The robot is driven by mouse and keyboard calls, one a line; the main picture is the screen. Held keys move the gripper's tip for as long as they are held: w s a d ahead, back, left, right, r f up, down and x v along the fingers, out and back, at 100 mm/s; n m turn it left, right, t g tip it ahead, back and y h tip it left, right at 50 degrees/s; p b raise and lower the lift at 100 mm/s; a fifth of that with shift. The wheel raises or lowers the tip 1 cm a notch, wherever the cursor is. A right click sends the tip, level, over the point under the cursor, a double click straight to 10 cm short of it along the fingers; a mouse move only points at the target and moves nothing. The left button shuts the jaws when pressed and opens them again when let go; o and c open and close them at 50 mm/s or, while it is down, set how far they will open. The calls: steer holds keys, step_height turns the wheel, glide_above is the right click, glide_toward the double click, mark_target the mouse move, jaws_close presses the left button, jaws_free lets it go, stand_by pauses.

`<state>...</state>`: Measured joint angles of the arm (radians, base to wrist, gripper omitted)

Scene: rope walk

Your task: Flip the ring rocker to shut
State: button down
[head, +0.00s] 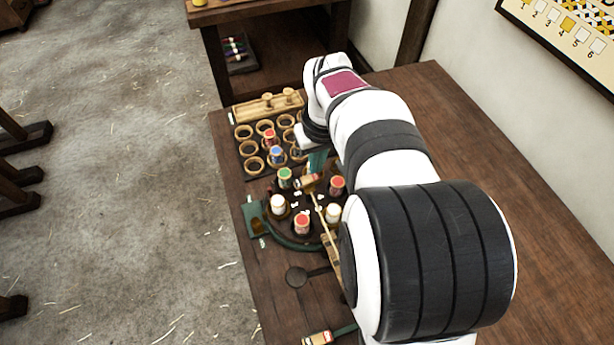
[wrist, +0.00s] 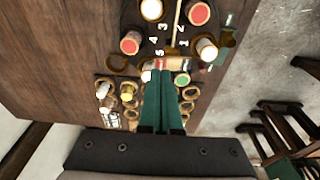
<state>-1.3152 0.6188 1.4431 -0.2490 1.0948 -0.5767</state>
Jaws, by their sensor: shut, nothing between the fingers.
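My gripper (head: 317,162) points down over the back edge of the dark round plate (head: 290,207), with its two teal fingers shut together and empty. In the wrist view the fingertips (wrist: 166,72) are right by a small lying cylinder with red and pale bands (wrist: 181,64); I cannot tell whether they touch. This cylinder (head: 307,181) also shows in the head view. I cannot tell for sure which part is the ring rocker; a green bracket (head: 253,216) stands at the plate's left edge, and a similar banded cylinder (head: 317,338) lies at the front.
Several bobbins, including a green-topped one (head: 285,177) and a white one (head: 278,204), stand on the plate close to my fingers. A rack of wooden rings (head: 243,131) lies behind. A thin pale rod (head: 321,217) crosses the plate. The table's right side (head: 540,230) is clear.

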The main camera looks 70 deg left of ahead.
steer(key=shift+f, duration=1.05)
stand_by(0.5)
steer(key=shift+r, duration=0.1)
step_height(320, 180, up, 8)
stand_by(0.6)
steer(key=w+d+r+m, duration=0.3)
steer(key=w+d+m, duration=0.2)
steer(key=w+d, duration=0.6)
steer(key=d+r+m, duration=0.1)
steer(key=d+m, duration=0.7)
steer(key=d, duration=1.1)
steer(key=s+d+f+m, duration=0.4)
steer(key=s+d+m, duration=0.5)
steer(key=d, duration=0.5)
steer(key=shift+s+d+m, duration=0.2)
steer(key=shift+s+m, duration=0.2)
steer(key=shift+m, duration=0.4)
